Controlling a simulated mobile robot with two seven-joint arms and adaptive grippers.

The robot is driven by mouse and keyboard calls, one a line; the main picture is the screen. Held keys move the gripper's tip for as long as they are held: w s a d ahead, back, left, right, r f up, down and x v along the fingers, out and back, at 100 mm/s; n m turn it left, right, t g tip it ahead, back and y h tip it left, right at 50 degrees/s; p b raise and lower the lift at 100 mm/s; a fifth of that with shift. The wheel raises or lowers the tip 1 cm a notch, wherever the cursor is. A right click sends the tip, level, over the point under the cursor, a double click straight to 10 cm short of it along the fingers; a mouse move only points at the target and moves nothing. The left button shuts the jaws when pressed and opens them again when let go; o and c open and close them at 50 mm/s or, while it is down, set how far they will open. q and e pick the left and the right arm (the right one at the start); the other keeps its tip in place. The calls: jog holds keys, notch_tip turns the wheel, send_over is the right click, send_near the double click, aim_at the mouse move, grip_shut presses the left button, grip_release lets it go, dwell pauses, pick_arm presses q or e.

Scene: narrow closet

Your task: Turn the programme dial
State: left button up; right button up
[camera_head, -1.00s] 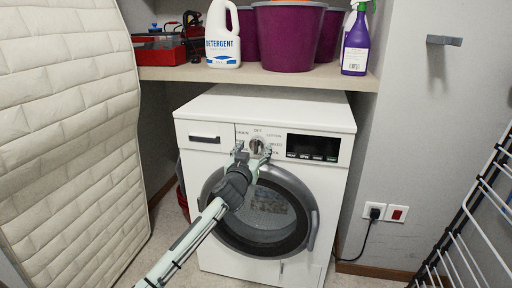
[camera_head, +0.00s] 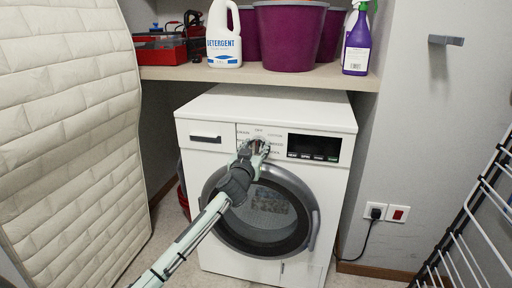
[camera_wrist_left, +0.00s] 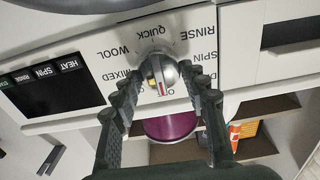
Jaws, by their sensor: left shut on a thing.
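The programme dial (camera_head: 258,144) is a round silver knob on the front panel of the white washing machine (camera_head: 215,108). In the left wrist view the dial (camera_wrist_left: 158,73) appears upside down and has a red and white mark on its face. Labels such as RINSE, QUICK, WOOL, MIXED and SPIN stand around it. My left gripper (camera_head: 254,149) reaches up in front of the machine. Its two fingers (camera_wrist_left: 163,76) lie on opposite sides of the dial and are shut on it. The fingers partly cover the lower labels. My right gripper is not in view.
A dark display (camera_head: 314,148) sits right of the dial, and the round door (camera_head: 305,215) is below. The shelf (camera_head: 180,73) above holds a detergent bottle (camera_head: 224,38), purple tubs (camera_head: 290,38) and a spray bottle (camera_head: 356,50). A padded mattress (camera_head: 70,140) stands left, a drying rack (camera_head: 480,215) right.

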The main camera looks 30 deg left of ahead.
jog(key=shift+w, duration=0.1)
pick_arm(q)
jog(key=m+p, duration=0.1)
jog(key=m, duration=0.2)
jog(key=shift+d+m, duration=0.1)
jog(key=shift+m, duration=0.3)
jog(key=m+p, duration=0.1)
jog(key=m, duration=0.2)
jog(key=shift+d+m, duration=0.1)
jog(key=shift+m, duration=0.2)
jog(key=shift+f+m, duration=0.1)
jog(key=shift+m, duration=0.6)
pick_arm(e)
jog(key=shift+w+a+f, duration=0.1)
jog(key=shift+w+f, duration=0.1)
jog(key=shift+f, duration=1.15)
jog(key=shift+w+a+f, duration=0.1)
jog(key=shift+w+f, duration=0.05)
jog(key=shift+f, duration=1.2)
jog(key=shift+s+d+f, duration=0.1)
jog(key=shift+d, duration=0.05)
pick_arm(q)
jog(key=o, duration=1.1)
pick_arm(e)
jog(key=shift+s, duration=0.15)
pick_arm(q)
jog(key=shift+o, duration=0.2)
